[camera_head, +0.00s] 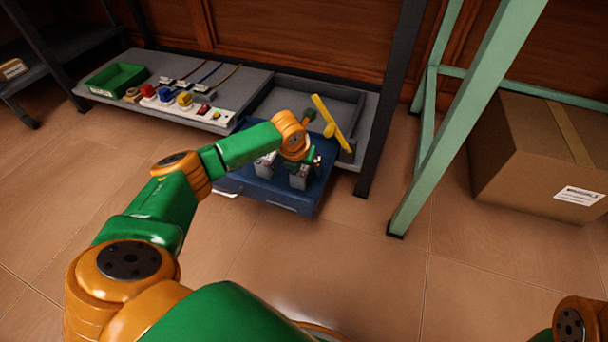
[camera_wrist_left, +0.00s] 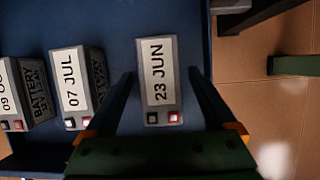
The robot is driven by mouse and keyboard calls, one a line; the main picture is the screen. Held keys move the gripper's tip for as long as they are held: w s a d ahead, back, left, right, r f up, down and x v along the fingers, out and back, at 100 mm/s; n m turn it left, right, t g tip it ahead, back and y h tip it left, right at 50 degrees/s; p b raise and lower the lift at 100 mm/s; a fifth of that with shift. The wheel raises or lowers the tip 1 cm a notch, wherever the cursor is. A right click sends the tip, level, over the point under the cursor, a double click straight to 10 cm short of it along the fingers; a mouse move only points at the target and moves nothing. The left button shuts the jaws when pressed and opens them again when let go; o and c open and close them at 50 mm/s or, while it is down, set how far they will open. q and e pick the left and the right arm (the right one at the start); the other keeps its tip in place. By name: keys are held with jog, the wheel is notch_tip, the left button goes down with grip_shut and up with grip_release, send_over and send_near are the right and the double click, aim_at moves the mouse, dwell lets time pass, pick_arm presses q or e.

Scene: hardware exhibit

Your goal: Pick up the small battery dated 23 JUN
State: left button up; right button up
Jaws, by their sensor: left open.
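The small grey battery labelled 23 JUN (camera_wrist_left: 158,80) sits in the left wrist view, with a red and a dark terminal at its near end. My left gripper (camera_wrist_left: 161,73) is open, one finger on each side of this battery, with a gap to each. I cannot tell how far above it the fingertips are. The 07 JUL battery (camera_wrist_left: 72,82) is to its left, and another marked 09 (camera_wrist_left: 14,95) is cut off at the edge. In the head view my left gripper (camera_head: 311,158) is over the blue box; grey batteries (camera_head: 299,177) there are partly hidden, labels unreadable. My right gripper is out of view.
The blue box (camera_head: 263,192) stands before a low grey shelf (camera_head: 140,60) with a green bin (camera_head: 116,78), switches and an open grey tray (camera_head: 287,80). A dark post (camera_head: 385,120) and green frame (camera_head: 450,130) stand right. A carton (camera_head: 530,150) is beyond. The floor in front is clear.

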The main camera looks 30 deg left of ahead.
pick_arm(q)
jog(key=shift+w+f, duration=0.15)
jog(key=shift+f, duration=0.1)
grip_shut()
dwell(0.3)
